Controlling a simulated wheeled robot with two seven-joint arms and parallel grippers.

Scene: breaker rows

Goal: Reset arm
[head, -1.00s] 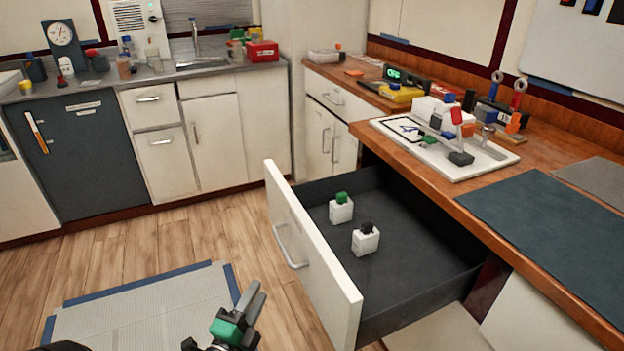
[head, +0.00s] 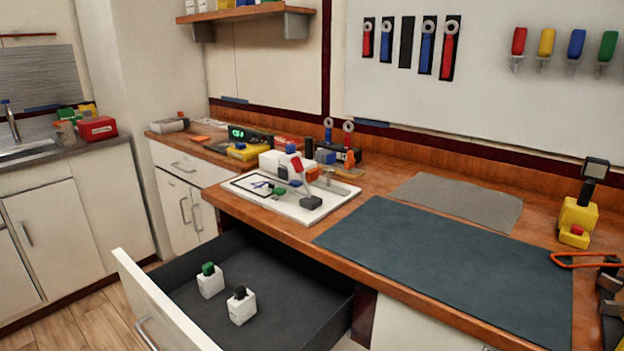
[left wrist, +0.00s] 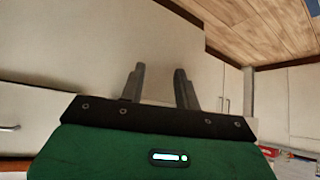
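My left gripper (left wrist: 158,75) shows in the left wrist view. Its two grey fingers stand apart with nothing between them, in front of pale cabinet fronts. It is outside the head view now. The open drawer (head: 172,304) in the head view has a white front and dark inside. It holds a white block with a green top (head: 210,281) and a white block with a black top (head: 241,306), both upright and apart from each other.
On the wooden counter stand a white board (head: 290,212) with small parts, a dark mat (head: 440,262), a grey mat (head: 458,201) and a yellow device (head: 577,218). An orange-handled tool (head: 583,259) lies at the right edge. The open drawer juts out below the counter.

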